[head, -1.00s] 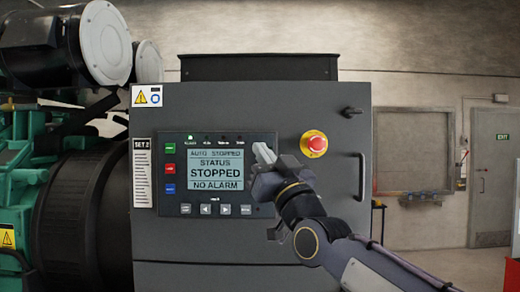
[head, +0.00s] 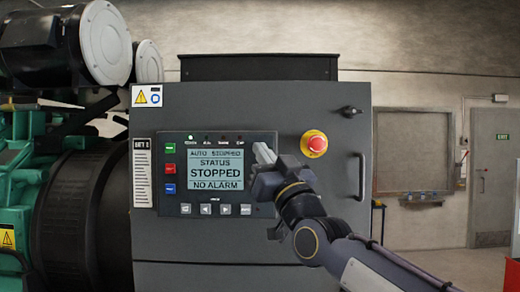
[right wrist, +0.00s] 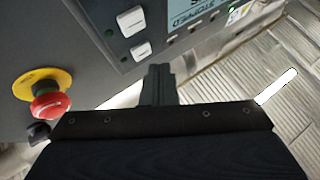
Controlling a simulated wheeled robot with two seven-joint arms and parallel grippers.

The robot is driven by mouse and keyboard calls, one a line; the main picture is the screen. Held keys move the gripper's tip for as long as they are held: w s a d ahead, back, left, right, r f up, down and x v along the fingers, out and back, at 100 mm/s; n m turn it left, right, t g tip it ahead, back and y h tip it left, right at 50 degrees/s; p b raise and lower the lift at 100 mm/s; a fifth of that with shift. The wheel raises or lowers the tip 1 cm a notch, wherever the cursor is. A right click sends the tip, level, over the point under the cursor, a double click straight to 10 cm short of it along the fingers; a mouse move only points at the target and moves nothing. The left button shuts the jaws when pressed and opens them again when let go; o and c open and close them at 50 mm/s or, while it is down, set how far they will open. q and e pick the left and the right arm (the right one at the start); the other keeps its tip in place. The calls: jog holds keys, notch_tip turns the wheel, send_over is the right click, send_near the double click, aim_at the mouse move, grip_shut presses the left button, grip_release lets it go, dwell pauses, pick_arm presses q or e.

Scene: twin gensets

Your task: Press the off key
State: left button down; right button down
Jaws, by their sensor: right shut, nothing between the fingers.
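The control panel (head: 217,140) on the dark cabinet has a screen (head: 217,170) reading "AUTO STOPPED, STATUS STOPPED, NO ALARM". Its left column holds a green key (head: 170,156), a red key (head: 170,169) and a blue key (head: 170,188); their lettering is too small to read, so I cannot tell which key is off. My right gripper (head: 263,153) is shut and empty in front of the panel's right edge, covering that side. In the right wrist view its fingers (right wrist: 158,73) appear beside two white keys, the larger one (right wrist: 131,20) and a smaller one (right wrist: 141,50); I see no clear contact.
A red emergency stop button (head: 316,144) on a yellow ring sits right of the panel. A cabinet handle (head: 361,176) and a latch (head: 349,112) stick out farther right. A row of grey keys (head: 206,209) lies below the screen. The green genset (head: 22,165) stands left.

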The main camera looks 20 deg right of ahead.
jog(key=shift+w, duration=0.15)
jog(key=shift+w+d, duration=0.1)
jog(key=shift+w, duration=0.2)
jog(key=shift+w+d, duration=0.1)
jog(key=shift+w, duration=0.3)
dwell(0.6)
jog(key=shift+s, duration=0.15)
jog(key=shift+s+a+b, duration=0.2)
jog(key=shift+s+b, duration=0.35)
jog(key=shift+s, duration=0.15)
jog(key=s+a, duration=0.1)
jog(key=s, duration=0.4)
jog(key=shift+s+a+p, duration=0.35)
jog(key=shift+s+p, duration=0.05)
